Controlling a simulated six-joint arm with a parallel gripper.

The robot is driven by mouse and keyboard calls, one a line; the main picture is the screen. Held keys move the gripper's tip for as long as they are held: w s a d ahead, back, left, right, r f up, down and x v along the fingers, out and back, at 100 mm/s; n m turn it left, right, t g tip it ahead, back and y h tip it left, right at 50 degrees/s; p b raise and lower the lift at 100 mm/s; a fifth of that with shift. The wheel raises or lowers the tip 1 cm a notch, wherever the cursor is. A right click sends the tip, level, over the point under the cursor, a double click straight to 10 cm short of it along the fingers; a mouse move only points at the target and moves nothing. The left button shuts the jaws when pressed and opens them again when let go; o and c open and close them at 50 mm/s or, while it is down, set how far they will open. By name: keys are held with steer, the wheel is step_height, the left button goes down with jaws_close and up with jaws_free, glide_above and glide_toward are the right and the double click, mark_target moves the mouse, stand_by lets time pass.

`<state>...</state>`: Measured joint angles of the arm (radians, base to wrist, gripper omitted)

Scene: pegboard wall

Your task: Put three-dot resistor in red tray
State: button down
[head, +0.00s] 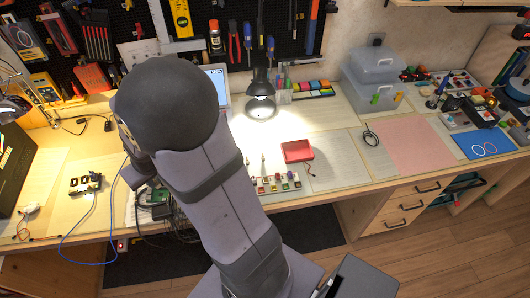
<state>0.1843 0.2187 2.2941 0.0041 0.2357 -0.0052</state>
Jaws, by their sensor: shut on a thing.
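A small red tray (297,151) sits on the lit middle of the workbench, right of my arm. A row of small pieces with coloured parts (276,184) stands near the bench's front edge, just left of and nearer than the tray. They are too small to tell whether one is the three-dot resistor. My arm rises across the left middle of the view and hides part of the bench. My gripper's fingers do not show, so what they hold is hidden.
A desk lamp (260,95) stands behind the red tray. A clear grey box (372,80) is at the back right. A pink mat (401,143) lies to the right. A green circuit board (156,200) and cables lie by my arm. Drawers (400,207) are below.

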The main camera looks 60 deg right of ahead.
steer(key=s+d+f+m+g+h+b, duration=0.1)
steer(key=s+d+f+m+b, duration=0.3)
steer(key=d, duration=0.5)
steer(key=s+d+f+m+h+b, duration=0.1)
steer(key=d+f+b, duration=0.1)
steer(key=d+f, duration=0.5)
steer(key=r+m+g+h+b, duration=0.15)
steer(key=m+g+b, duration=0.3)
steer(key=m, duration=0.65)
glide_above(299, 150)
steer(key=a, duration=0.2)
steer(key=shift+w+t+b, duration=0.1)
steer(key=shift+t+b, duration=0.3)
steer(key=shift+t, duration=0.05)
steer(key=shift+a+f, duration=0.1)
steer(key=shift+f, duration=0.05)
steer(key=shift+f+p, duration=1.1)
steer(key=shift+f, duration=3.85)
